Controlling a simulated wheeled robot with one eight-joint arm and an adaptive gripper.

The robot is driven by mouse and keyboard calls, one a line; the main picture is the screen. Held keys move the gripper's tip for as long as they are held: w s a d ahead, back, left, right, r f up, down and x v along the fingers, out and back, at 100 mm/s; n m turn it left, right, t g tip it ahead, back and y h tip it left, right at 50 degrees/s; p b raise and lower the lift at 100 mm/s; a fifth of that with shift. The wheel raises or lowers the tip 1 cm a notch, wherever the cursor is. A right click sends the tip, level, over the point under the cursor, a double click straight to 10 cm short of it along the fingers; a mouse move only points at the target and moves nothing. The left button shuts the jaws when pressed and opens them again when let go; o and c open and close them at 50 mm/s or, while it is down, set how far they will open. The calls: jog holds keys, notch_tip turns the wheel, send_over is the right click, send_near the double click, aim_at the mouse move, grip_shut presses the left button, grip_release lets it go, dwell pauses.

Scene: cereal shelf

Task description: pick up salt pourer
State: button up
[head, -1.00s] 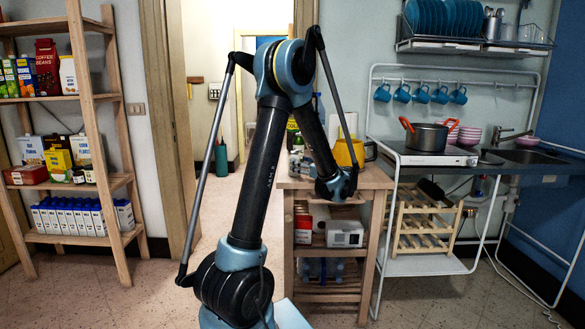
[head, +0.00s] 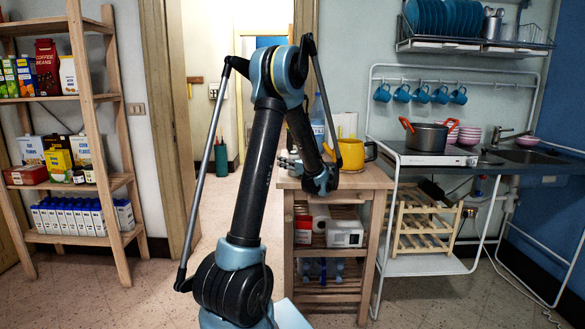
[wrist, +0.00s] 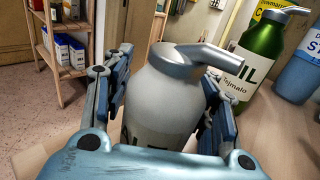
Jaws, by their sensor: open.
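A pale grey bottle with a metal pouring spout (wrist: 163,100), which I take for the salt pourer, stands upright in the middle of the wrist view. Its spout points right, and its label is mostly cut off by my gripper body. My gripper (wrist: 166,72) is open, with one finger on each side of the bottle. I cannot tell whether the fingers touch it. In the head view my gripper (head: 288,163) is small, at the left end of the wooden cart top (head: 366,181); the pourer cannot be made out there.
A green bottle with a metal spout (wrist: 262,55) and a blue bottle (wrist: 300,72) stand to the right in the wrist view. A yellow pot (head: 350,154) is on the cart. A stocked wooden shelf (head: 92,110) stands left.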

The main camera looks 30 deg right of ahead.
jog(key=c, duration=1.2)
grip_shut()
